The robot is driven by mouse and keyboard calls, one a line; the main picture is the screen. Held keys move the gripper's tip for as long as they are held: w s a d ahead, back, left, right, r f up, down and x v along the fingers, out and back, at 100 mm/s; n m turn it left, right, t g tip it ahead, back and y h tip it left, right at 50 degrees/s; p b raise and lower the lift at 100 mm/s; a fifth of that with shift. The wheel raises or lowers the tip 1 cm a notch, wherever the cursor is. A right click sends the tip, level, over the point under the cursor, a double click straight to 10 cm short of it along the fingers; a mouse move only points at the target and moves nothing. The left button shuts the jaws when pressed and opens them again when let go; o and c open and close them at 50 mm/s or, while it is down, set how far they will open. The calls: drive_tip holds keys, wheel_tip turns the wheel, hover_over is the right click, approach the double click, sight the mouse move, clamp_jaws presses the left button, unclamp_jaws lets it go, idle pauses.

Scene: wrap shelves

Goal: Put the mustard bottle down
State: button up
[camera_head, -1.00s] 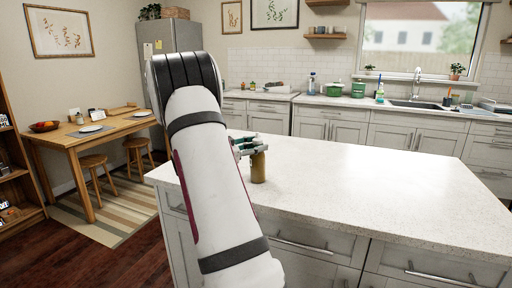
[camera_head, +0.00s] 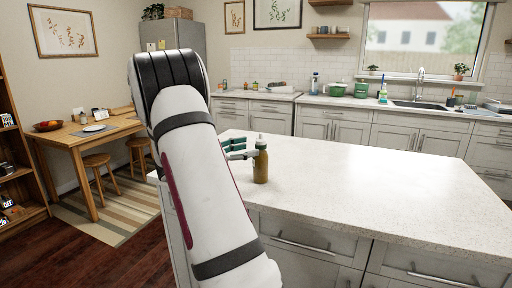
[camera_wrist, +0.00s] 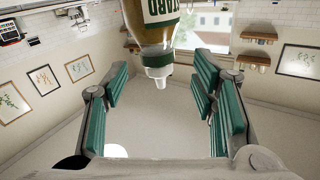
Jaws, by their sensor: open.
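The mustard bottle (camera_head: 261,165) is olive-yellow with a pale cap and stands upright on the white island counter (camera_head: 370,190), near its left end. My gripper (camera_head: 238,149) is just left of the bottle's upper part, with its green-padded fingers apart. In the wrist view the bottle (camera_wrist: 158,28) shows at the top edge, cap pointing down in the picture, its lower part out of frame. The open fingers of my gripper (camera_wrist: 161,82) lie on either side, with nothing held between the pads. My arm hides part of the counter's left end.
The island counter is clear to the right of the bottle. A dining table (camera_head: 75,143) with stools and a fruit bowl (camera_head: 47,126) stands at the left. The back counter holds green pots (camera_head: 337,90), bottles and a sink (camera_head: 418,105).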

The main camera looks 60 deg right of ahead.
drive_tip(key=w+a+r+n+t+y, duration=0.1)
drive_tip(key=w+a+r+n+t, duration=0.3)
drive_tip(key=w+a+t, duration=0.3)
drive_tip(key=w+a+r+n+t, duration=0.3)
drive_tip(key=w+a+t, duration=0.35)
drive_tip(key=w, duration=0.35)
drive_tip(key=w+a+r+n+t+y, duration=0.15)
drive_tip(key=a+n+t+y, duration=0.3)
drive_tip(key=a, duration=0.55)
drive_tip(key=a+r+n+t+y, duration=0.2)
drive_tip(key=a+n+t+y, duration=0.15)
drive_tip(key=a+y, duration=0.45)
drive_tip(key=s+a+f+n+g+y, duration=0.2)
drive_tip(key=s+a+f+n, duration=0.15)
drive_tip(key=s+a, duration=0.55)
drive_tip(key=s+a+f+n+g+y, duration=0.2)
drive_tip(key=s+a+f+n+g, duration=0.15)
drive_tip(key=s+a, duration=0.55)
drive_tip(key=s+f+n+g+h, duration=0.1)
drive_tip(key=s+f+g, duration=0.1)
drive_tip(key=s, duration=0.8)
drive_tip(key=s+f+n+g, duration=0.2)
drive_tip(key=s+f+g, duration=0.1)
drive_tip(key=s, duration=0.6)
drive_tip(key=shift+s+d+f+g+h, duration=0.3)
drive_tip(key=shift+s+d+f+h, duration=0.05)
drive_tip(key=shift+s+f, duration=0.1)
